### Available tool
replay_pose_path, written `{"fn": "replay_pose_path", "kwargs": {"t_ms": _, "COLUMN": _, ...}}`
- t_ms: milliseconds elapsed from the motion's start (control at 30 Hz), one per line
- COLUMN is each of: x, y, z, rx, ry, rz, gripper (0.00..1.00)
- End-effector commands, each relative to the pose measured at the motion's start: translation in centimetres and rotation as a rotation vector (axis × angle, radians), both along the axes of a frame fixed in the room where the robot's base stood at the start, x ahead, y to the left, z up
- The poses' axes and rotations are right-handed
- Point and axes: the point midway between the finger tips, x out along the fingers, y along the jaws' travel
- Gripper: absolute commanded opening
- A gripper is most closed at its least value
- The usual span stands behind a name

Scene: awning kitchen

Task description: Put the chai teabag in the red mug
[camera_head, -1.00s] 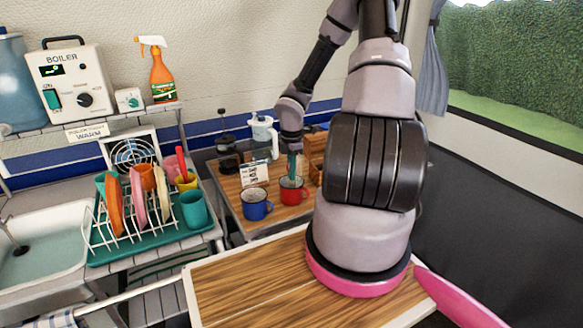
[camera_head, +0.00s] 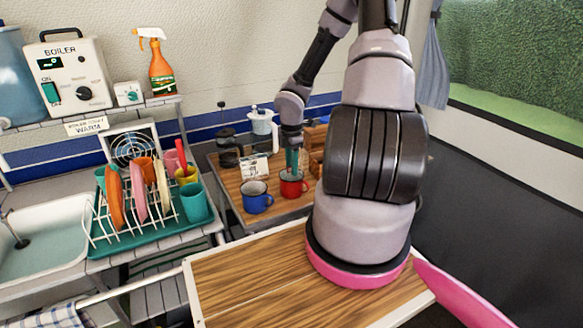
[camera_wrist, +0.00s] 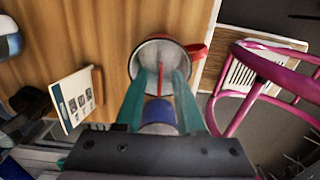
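The red mug (camera_head: 292,187) stands on the wooden counter, to the right of a blue mug (camera_head: 256,199). It also shows in the wrist view (camera_wrist: 197,50), with its handle to the right and its grey inside visible. My gripper (camera_head: 293,160) points down over the red mug. Its teal fingers (camera_wrist: 162,80) are apart, with their tips at the mug's mouth. A thin red strip (camera_wrist: 161,78) shows between the fingertips, apart from both, against the mug's inside. It may be the teabag seen edge-on; I cannot tell for certain.
A white printed card (camera_wrist: 75,100) stands near the mugs. A kettle-like pot (camera_head: 263,128) and a dark press (camera_head: 228,148) are behind. A dish rack (camera_head: 150,230) is at the left. A pink chair (camera_wrist: 255,70) shows in the wrist view.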

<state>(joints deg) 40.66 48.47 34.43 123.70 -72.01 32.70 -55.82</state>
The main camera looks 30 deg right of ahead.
Motion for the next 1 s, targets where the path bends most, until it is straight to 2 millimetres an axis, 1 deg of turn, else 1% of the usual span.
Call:
{"fn": "replay_pose_path", "kwargs": {"t_ms": 167, "x": 0.1, "y": -0.2, "z": 3.0, "rx": -0.003, "ry": -0.005, "rz": -0.003, "gripper": 0.38}}
{"fn": "replay_pose_path", "kwargs": {"t_ms": 300, "x": 0.1, "y": -0.1, "z": 6.0, "rx": -0.003, "ry": -0.005, "rz": -0.002, "gripper": 0.38}}
{"fn": "replay_pose_path", "kwargs": {"t_ms": 400, "x": 0.1, "y": -0.1, "z": 7.8, "rx": -0.002, "ry": -0.004, "rz": -0.002, "gripper": 0.38}}
{"fn": "replay_pose_path", "kwargs": {"t_ms": 500, "x": 0.1, "y": -0.1, "z": 9.1, "rx": -0.002, "ry": -0.003, "rz": -0.002, "gripper": 0.38}}
{"fn": "replay_pose_path", "kwargs": {"t_ms": 600, "x": 0.1, "y": -0.1, "z": 10.0, "rx": 0.0, "ry": -0.002, "rz": -0.001, "gripper": 0.38}}
{"fn": "replay_pose_path", "kwargs": {"t_ms": 700, "x": 0.0, "y": 0.0, "z": 10.3, "rx": 0.0, "ry": -0.001, "rz": 0.0, "gripper": 0.38}}
{"fn": "replay_pose_path", "kwargs": {"t_ms": 1000, "x": 0.0, "y": 0.0, "z": 10.3, "rx": 0.0, "ry": 0.0, "rz": 0.0, "gripper": 0.38}}
